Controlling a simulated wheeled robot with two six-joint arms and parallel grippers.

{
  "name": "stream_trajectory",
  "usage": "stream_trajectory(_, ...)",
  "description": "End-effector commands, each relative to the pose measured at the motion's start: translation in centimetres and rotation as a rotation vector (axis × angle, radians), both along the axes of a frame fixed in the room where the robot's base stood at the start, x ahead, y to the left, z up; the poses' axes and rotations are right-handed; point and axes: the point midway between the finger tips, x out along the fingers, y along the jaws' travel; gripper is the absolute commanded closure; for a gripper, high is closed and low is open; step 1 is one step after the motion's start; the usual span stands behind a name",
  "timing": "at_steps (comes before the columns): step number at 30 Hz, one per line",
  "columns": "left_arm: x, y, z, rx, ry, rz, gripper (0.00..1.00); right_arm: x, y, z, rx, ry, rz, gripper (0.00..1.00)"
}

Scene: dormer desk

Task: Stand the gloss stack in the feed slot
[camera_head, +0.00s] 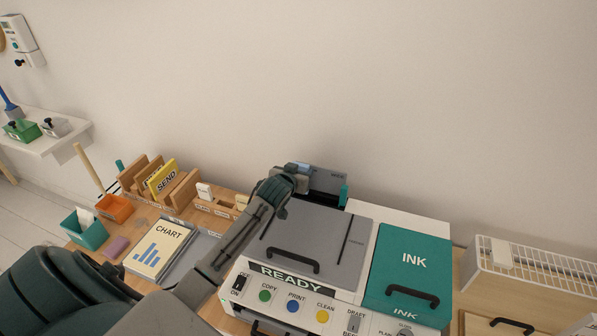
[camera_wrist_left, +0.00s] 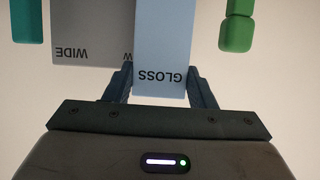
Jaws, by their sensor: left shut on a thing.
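My left gripper (camera_head: 292,172) is at the back of the printer (camera_head: 310,235), with its arm reaching over the grey lid. In the left wrist view it (camera_wrist_left: 158,95) is shut on the light blue gloss stack (camera_wrist_left: 160,50), which lies between both fingers with its GLOSS label showing upside down. In the head view only a small pale blue part of the stack (camera_head: 302,166) shows by the dark grey rear feed panel (camera_head: 328,180). The panel, marked WIDE, also shows behind the stack in the wrist view (camera_wrist_left: 85,30). The slot opening and the stack's lower end are hidden. My right gripper is not in view.
A teal piece (camera_head: 344,194) stands at the feed's right end. The teal INK cover (camera_head: 410,262) is right of the lid. Left of the printer are a CHART stack (camera_head: 160,248) and a wooden sorter (camera_head: 184,190). The wall is close behind.

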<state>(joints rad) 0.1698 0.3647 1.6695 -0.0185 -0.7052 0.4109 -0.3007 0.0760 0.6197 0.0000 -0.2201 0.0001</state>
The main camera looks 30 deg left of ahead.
Motion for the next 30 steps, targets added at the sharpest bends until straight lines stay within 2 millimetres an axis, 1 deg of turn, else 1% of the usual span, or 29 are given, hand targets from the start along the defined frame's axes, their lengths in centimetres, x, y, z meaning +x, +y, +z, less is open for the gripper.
stream_trajectory(8, 0.00, -0.01, 0.00, 0.000, 0.000, 0.000, 0.72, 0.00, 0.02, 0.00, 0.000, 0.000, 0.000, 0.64)
stream_trajectory(17, -0.02, -0.02, 0.07, 0.000, 0.000, 0.000, 0.72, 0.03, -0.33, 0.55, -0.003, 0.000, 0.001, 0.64)
stream_trajectory(30, -0.02, -0.01, 0.00, 0.000, 0.000, 0.000, 0.72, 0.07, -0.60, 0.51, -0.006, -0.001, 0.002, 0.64)
